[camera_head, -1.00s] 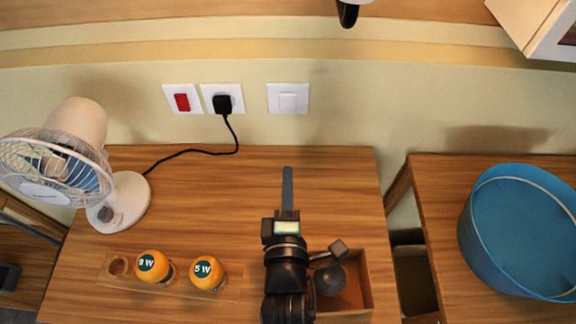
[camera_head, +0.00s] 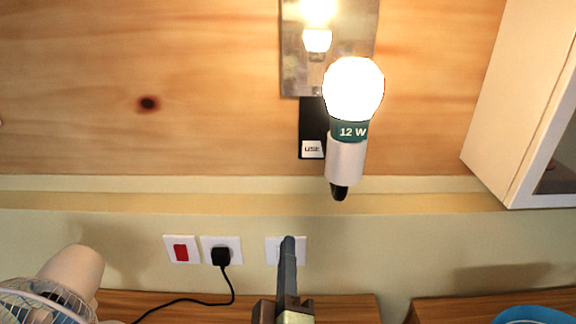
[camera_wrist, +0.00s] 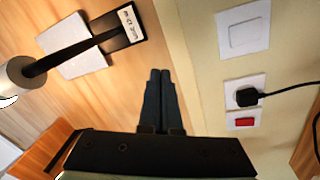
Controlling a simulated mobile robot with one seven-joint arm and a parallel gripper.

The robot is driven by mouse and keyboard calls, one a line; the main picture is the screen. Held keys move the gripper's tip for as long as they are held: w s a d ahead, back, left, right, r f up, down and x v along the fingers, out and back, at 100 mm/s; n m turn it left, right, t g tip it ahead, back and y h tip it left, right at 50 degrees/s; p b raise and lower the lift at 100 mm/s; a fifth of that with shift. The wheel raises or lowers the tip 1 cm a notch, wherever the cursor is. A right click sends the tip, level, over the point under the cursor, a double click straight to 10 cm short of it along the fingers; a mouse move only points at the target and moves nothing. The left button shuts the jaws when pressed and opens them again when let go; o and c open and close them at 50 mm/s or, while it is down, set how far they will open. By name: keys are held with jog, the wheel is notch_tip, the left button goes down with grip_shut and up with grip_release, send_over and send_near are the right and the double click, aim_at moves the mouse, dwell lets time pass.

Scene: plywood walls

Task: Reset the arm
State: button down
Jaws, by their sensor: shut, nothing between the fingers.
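My gripper (camera_head: 288,246) points up at the bottom middle of the head view, in front of the white wall switch (camera_head: 272,250). Its fingers are together and hold nothing. In the wrist view my gripper (camera_wrist: 159,78) also shows its two dark fingers side by side, closed and empty. Most of my arm is below the head view's lower edge.
A lit 12 W bulb (camera_head: 353,92) in a white holder sticks out from the plywood wall above my gripper. A fan (camera_head: 62,285) stands lower left. A black plug (camera_head: 221,256) sits beside the red switch (camera_head: 181,252). A white cabinet (camera_head: 520,110) hangs at right.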

notch_tip(320, 180, up, 22)
jog(key=m+t+p, duration=0.1)
jog(key=m+t, duration=0.3)
jog(key=m, duration=0.2)
jog(key=s+r+m+t, duration=0.2)
jog(key=s+r, duration=0.3)
jog(key=r, duration=0.4)
jog(key=s+r+m+t+p, duration=0.1)
jog(key=s+r+m, duration=0.3)
jog(key=r, duration=0.6)
jog(key=shift+s+m+t, duration=0.4)
jog(key=shift+s+t, duration=0.1)
jog(key=shift+s, duration=0.3)
